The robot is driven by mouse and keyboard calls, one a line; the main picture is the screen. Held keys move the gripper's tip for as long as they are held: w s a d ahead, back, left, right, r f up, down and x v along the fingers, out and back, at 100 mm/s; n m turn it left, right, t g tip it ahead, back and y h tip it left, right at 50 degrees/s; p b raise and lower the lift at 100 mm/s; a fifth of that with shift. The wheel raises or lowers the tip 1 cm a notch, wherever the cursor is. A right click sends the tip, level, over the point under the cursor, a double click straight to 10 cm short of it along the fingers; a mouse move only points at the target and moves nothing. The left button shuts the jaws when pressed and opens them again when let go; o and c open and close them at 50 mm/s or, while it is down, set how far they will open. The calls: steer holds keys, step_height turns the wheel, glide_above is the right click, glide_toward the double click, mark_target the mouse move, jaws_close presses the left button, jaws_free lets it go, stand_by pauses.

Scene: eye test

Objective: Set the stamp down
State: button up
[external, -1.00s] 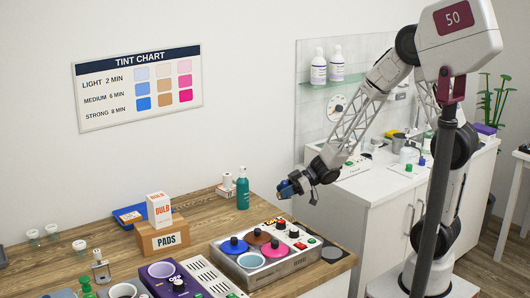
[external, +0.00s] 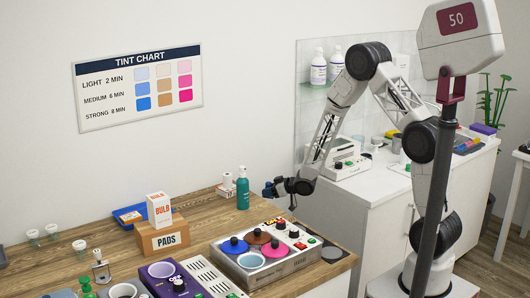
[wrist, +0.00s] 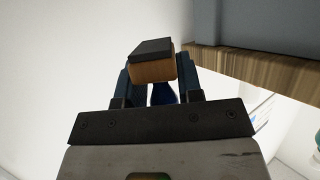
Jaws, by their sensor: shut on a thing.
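My gripper (external: 274,189) hangs in the air above the wooden counter, behind and above the silver unit with coloured round tops. In the wrist view my gripper (wrist: 156,76) is shut on the stamp (wrist: 153,68). The stamp has a wooden block, a black face and a dark blue handle (wrist: 163,94) between the fingers. Its black face points away from my wrist. In the external view the stamp is too small to tell apart from the dark fingers. Nothing visible touches the stamp except my gripper.
The silver unit (external: 288,267) stands on the wooden counter (external: 207,205), next to a purple device (external: 163,289). A green bottle (external: 242,192) stands close to my gripper on the left. The PADS box (external: 164,238) is further left. Bare wood shows behind the silver unit.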

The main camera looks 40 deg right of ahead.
steer(key=d+f+m+h, duration=0.2)
steer(key=d+f, duration=0.3)
steer(key=f, duration=0.3)
steer(key=d+f+m+t+h, duration=0.1)
steer(key=d+f+m+h, duration=0.1)
steer(key=d+f, duration=0.3)
steer(key=w+d+f+m+t+h, duration=0.1)
steer(key=d+f, duration=0.5)
steer(key=f, duration=0.7)
steer(key=shift+m+h, duration=0.9)
steer(key=shift+h, duration=0.3)
steer(key=shift+f, duration=0.1)
stand_by(1.4)
stand_by(0.8)
